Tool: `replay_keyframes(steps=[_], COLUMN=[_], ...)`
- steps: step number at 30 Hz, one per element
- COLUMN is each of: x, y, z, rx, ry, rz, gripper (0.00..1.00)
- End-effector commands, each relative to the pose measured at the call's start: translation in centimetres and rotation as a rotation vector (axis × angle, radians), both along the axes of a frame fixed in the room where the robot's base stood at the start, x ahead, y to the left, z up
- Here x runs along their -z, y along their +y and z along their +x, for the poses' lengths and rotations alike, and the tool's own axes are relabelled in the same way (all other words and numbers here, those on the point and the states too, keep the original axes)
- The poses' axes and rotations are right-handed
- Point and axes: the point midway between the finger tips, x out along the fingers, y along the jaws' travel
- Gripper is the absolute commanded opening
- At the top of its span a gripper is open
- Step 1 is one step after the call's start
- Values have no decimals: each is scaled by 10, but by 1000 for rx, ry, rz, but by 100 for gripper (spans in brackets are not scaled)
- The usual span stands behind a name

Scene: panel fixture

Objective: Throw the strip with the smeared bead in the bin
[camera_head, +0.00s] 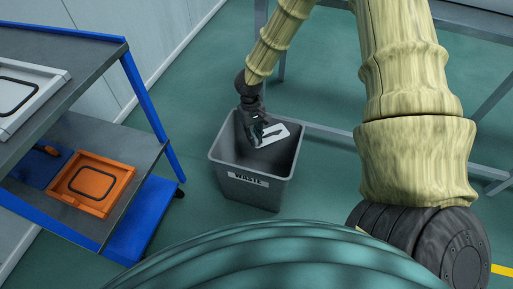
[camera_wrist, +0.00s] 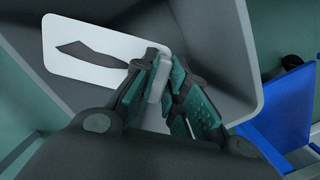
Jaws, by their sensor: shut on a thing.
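A pale strip (camera_head: 272,134) with a dark smeared bead is held over the open mouth of the grey bin (camera_head: 250,180), which is labelled WASTE. My gripper (camera_head: 257,128) is shut on one end of the strip. In the wrist view the strip (camera_wrist: 70,62) shows a dark bead that widens toward one end. The gripper fingers (camera_wrist: 163,85) pinch a light piece at the strip's near end. The bin (camera_wrist: 232,60) surrounds the strip in that view. Whether the strip is above or below the rim is hard to tell.
A blue-framed cart (camera_head: 140,95) stands left of the bin. It carries a white tray (camera_head: 50,78) on top and an orange tray (camera_head: 118,188) lower down. A grey metal frame (camera_head: 335,133) stands behind and right. Green floor is open around the bin.

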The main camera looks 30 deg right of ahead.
Motion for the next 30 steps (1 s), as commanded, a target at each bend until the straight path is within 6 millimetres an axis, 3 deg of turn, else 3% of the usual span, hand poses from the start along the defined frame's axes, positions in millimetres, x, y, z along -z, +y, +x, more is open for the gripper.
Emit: replay_keyframes(steps=[3, 4, 7, 8, 20, 30], x=[0, 0, 0, 0, -5, -53], y=[0, 0, 0, 0, 0, -1], z=[0, 0, 0, 0, 1, 9], rx=[0, 0, 0, 0, 1, 2], ry=[0, 0, 0, 0, 0, -3], rz=[0, 0, 0, 0, 1, 2], gripper=[0, 19, 38, 39, 39, 39])
